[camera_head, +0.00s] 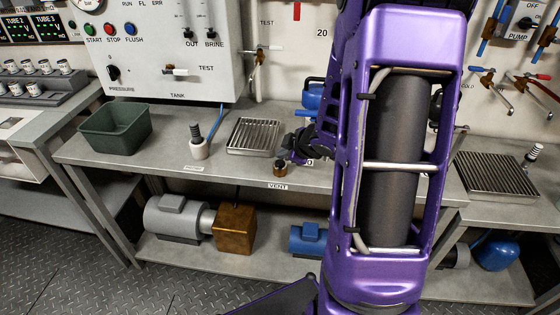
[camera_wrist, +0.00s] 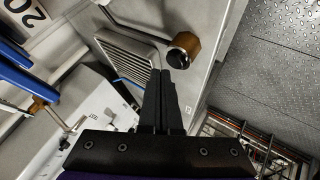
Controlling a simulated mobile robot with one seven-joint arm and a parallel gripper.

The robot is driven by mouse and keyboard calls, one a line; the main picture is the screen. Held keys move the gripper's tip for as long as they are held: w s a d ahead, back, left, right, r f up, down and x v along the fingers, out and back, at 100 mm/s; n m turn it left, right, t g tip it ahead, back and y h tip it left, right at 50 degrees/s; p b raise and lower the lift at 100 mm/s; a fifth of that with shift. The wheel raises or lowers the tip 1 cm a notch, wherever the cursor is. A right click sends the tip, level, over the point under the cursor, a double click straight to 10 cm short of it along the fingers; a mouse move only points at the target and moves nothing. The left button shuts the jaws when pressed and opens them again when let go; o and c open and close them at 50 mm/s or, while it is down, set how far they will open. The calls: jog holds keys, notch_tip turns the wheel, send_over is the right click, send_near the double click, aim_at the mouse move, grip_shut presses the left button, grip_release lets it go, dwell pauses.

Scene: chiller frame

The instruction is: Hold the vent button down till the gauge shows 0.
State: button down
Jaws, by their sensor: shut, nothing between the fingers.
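The vent button (camera_head: 280,168) is a small brass cylinder with a dark top, standing on the bench just behind the VENT label (camera_head: 278,186). It also shows in the wrist view (camera_wrist: 186,46), up and right of the fingertips. My gripper (camera_wrist: 161,72) is shut and empty, its black fingers side by side. In the head view my gripper (camera_head: 291,153) is a dark shape close above and right of the button, partly hidden by my purple arm. In the wrist view a gap shows between fingertips and button. A round gauge (camera_head: 88,4) is cut off by the top edge; its reading cannot be told.
A blue valve (camera_head: 312,96) is behind my arm. The bench front left of the button is clear.

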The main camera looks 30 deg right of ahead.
aim_at(283, 164)
jog(key=shift+r, duration=0.1)
notch_tip(283, 164, up, 5)
jog(key=p, duration=0.5)
dwell(0.3)
